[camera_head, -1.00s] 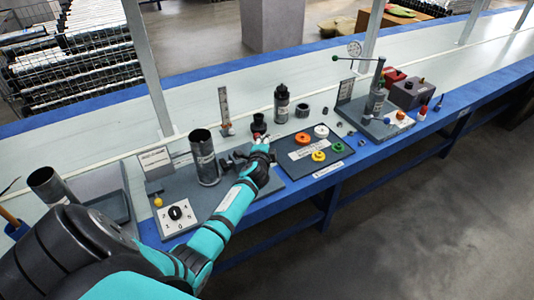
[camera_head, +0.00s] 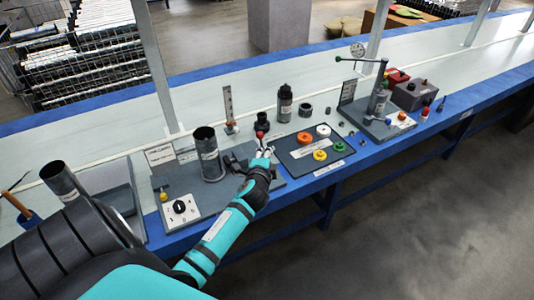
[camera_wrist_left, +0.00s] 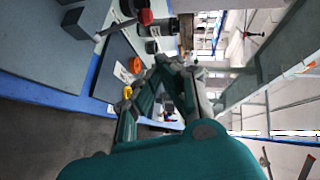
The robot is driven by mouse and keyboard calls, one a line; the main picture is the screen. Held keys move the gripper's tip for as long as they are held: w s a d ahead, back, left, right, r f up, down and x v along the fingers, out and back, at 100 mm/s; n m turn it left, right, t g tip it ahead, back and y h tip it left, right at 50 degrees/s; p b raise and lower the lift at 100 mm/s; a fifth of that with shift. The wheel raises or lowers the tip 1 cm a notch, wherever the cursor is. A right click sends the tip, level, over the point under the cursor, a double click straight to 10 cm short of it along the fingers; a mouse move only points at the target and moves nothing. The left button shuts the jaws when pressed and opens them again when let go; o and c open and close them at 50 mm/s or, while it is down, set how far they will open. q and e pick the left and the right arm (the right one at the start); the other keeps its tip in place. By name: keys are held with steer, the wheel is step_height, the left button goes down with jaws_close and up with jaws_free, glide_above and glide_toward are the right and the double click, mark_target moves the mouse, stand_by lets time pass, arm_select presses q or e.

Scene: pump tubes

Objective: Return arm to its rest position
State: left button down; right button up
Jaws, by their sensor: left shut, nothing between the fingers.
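My left arm comes in from the lower left in the head view. Its gripper (camera_head: 266,152) is shut and empty above the bench, beside the left edge of the dark tray (camera_head: 296,167). In the left wrist view the shut gripper (camera_wrist_left: 168,64) fills the middle, and the red top (camera_wrist_left: 145,17) shows at the upper left. My right gripper is in neither view.
A lever press (camera_head: 378,95) and a grey box (camera_head: 413,94) are farther right. Open floor lies in front of the bench.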

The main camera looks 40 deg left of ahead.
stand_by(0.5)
arm_select(q)
steer(key=s+d+f+n+g+h, duration=0.15)
steer(key=s+d+f, duration=0.3)
steer(key=f, duration=0.55)
steer(key=s+d+f+g+h, duration=0.25)
steer(key=s+f, duration=0.35)
steer(key=f, duration=0.5)
steer(key=s+d+f+n+g+h, duration=0.15)
steer(key=s+d+f, duration=0.35)
steer(key=f, duration=0.5)
steer(key=s+d+f+n+g, duration=0.1)
steer(key=s+f, duration=0.4)
steer(key=s, duration=0.6)
steer(key=s+d+f+n+g+h, duration=0.1)
steer(key=s+f, duration=0.4)
steer(key=s, duration=0.6)
steer(key=s+d+f+n+g+h, duration=0.1)
steer(key=s+d+f+g, duration=0.3)
steer(key=s, duration=0.6)
steer(key=shift+s+d+f+n+g, duration=0.4)
steer(key=shift+d+f+n, duration=0.2)
steer(key=shift+n, duration=0.2)
steer(key=shift+s+a, duration=0.1)
